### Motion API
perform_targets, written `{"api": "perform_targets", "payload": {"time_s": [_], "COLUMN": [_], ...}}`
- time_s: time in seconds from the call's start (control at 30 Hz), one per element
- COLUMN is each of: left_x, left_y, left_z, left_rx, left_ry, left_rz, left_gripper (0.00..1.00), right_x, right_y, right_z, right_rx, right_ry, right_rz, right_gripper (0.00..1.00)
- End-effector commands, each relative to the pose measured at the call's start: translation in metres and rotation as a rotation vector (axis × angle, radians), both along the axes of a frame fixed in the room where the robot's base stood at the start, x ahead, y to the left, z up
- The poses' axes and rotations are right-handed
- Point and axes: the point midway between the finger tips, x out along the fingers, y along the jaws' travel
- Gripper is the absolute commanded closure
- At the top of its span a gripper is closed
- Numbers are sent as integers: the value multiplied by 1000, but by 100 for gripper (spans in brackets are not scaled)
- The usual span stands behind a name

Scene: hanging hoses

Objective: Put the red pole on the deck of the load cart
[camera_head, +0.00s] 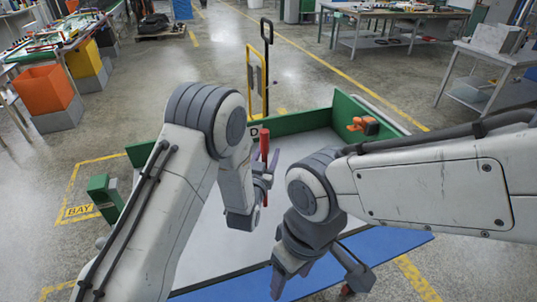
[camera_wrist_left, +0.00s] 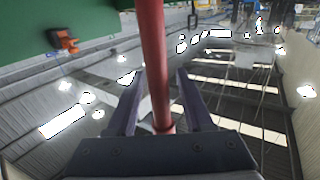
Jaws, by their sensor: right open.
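The red pole (camera_head: 264,146) stands roughly upright over the cart, between the fingers of my left gripper (camera_head: 264,178). In the left wrist view the red pole (camera_wrist_left: 154,55) runs down between the two dark fingers, and its lower part is hidden by the gripper body. The load cart has a bare grey deck (camera_head: 310,146) and green walls (camera_head: 290,124). My right gripper (camera_head: 312,274) is open and empty, lower over the near side of the cart.
An orange clamp-like object (camera_head: 363,125) sits at the cart's far right wall. A yellow hand truck (camera_head: 258,75) stands behind the cart. A blue panel (camera_head: 400,247) borders the near side. Orange (camera_head: 44,90) and yellow (camera_head: 84,60) bins stand at left.

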Motion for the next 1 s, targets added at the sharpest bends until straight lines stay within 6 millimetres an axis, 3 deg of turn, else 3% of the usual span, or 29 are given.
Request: {"api": "perform_targets", "payload": {"time_s": [0.27,0.37,0.77,0.83,1.0], "left_x": [0,-8,-89,-98,-112], "left_y": [-1,1,24,26,30], "left_z": [3,0,-1,6,4], "left_rx": [0,1,2,2,1], "left_ry": [0,2,2,7,4], "left_rz": [-1,-3,-3,-3,-2], "left_gripper": [49,49,49,49,49], "right_x": [0,0,0,0,0], "right_y": [0,0,0,0,0], "right_z": [3,-1,-23,-5,5], "right_rx": [0,0,0,-1,0], "right_ry": [0,0,0,1,0], "right_rz": [0,0,0,0,0], "right_gripper": [34,34,34,34,34]}}
